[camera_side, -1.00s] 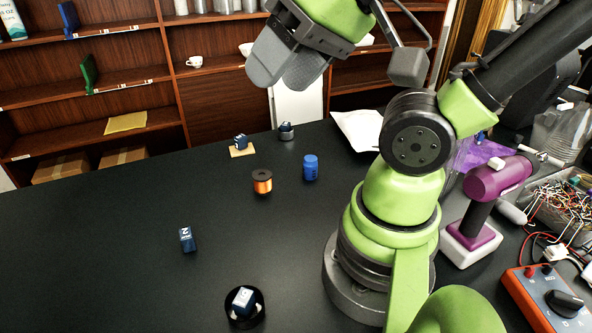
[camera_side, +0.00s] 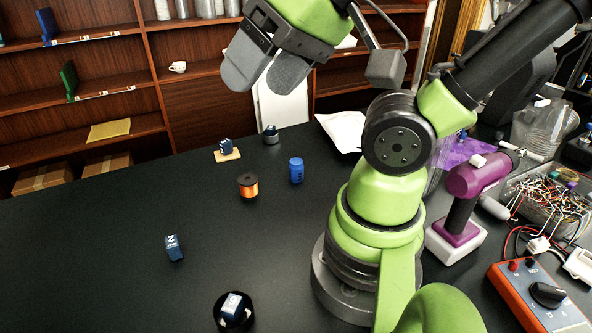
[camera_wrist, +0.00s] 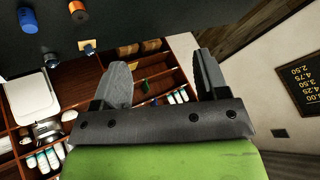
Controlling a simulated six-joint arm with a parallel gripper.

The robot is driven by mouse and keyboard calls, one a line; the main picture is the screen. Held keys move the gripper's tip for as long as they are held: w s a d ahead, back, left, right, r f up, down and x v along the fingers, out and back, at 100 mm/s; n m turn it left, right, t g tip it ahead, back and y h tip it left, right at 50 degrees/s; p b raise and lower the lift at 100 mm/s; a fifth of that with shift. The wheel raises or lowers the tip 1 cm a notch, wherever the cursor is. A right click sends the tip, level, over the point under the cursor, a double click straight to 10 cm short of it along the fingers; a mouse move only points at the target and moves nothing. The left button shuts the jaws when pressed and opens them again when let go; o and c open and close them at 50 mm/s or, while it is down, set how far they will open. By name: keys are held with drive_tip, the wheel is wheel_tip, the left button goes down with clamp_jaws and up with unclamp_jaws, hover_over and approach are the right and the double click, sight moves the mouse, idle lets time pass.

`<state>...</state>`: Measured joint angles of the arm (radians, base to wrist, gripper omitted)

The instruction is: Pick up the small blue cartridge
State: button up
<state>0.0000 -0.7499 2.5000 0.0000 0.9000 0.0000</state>
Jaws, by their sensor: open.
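Several small blue pieces lie on the black table, and I cannot tell which is the cartridge. A dark blue block marked "2" (camera_side: 174,247) stands alone at left. A blue-and-white block (camera_side: 233,306) sits in a round black dish (camera_side: 249,318) in front. Another blue block (camera_side: 226,146) is on a yellow pad (camera_side: 232,156), and one is in a small grey holder (camera_side: 271,139). A brighter blue ribbed cylinder (camera_side: 296,171) stands upright; it also shows in the wrist view (camera_wrist: 28,20). My gripper (camera_side: 262,78) is open and empty, high above the table's back.
An orange spool (camera_side: 248,187) stands left of the cylinder. A purple tool (camera_side: 465,190), a wire bin (camera_side: 535,195) and an orange meter (camera_side: 540,297) crowd the right side. Wooden shelves (camera_side: 85,82) rise behind. The table's left part is mostly clear.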

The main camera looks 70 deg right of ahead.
drive_tip(key=m+g+h, duration=0.5)
drive_tip(key=m+h, duration=0.1)
drive_tip(key=m, duration=0.1)
approach(296, 161)
wheel_tip(296, 161, down, 2)
drive_tip(key=shift+d+x, duration=0.15)
drive_tip(key=shift+x, duration=2.4)
drive_tip(key=shift+d+x, duration=0.15)
drive_tip(key=shift+x, duration=2.4)
drive_tip(key=shift+w+r, duration=0.15)
drive_tip(key=shift+r, duration=0.05)
drive_tip(key=c, duration=1)
